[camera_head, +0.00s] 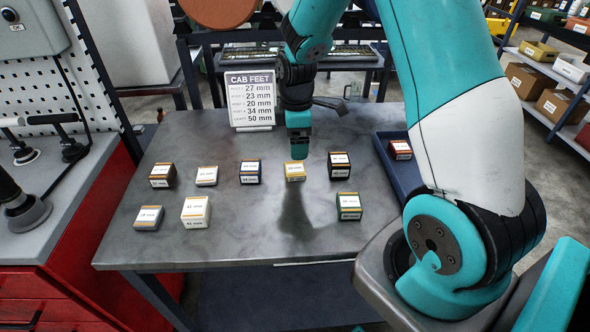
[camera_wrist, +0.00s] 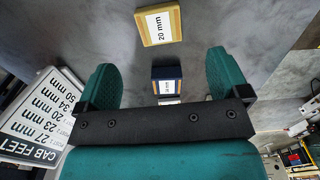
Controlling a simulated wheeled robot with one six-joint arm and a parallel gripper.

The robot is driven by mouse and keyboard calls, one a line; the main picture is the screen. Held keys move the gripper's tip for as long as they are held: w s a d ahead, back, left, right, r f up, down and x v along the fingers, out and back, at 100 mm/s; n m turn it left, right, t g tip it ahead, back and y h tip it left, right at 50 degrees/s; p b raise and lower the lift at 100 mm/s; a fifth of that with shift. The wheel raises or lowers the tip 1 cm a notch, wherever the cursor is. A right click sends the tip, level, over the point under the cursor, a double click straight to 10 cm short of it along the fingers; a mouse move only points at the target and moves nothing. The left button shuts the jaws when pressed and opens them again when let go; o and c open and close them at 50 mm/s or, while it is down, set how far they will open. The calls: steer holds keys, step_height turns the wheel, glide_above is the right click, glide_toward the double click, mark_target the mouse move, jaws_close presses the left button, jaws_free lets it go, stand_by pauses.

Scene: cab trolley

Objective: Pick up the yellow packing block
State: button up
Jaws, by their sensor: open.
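In the wrist view the yellow block (camera_wrist: 158,24) shows a white "20 mm" label and lies beyond the fingertips. My gripper (camera_head: 299,150) points down just behind and above the block in the head view. In the wrist view my gripper (camera_wrist: 162,74) is open, its two teal fingers apart, with nothing held.
Blocks flank the yellow one: dark blue (camera_head: 250,172) at left, black (camera_head: 339,165) at right, green (camera_head: 349,206) front right, cream (camera_head: 196,212) front left. A "CAB FEET" sign (camera_head: 250,100) stands behind. A blue tray (camera_head: 404,177) holds a red block (camera_head: 400,150).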

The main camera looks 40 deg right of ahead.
mark_target(295, 168)
step_height(295, 168, down, 9)
steer(key=shift+w+a+f+p, duration=0.1)
steer(key=shift+p, duration=0.65)
steer(key=shift+c, duration=0.4)
steer(key=c, duration=0.9)
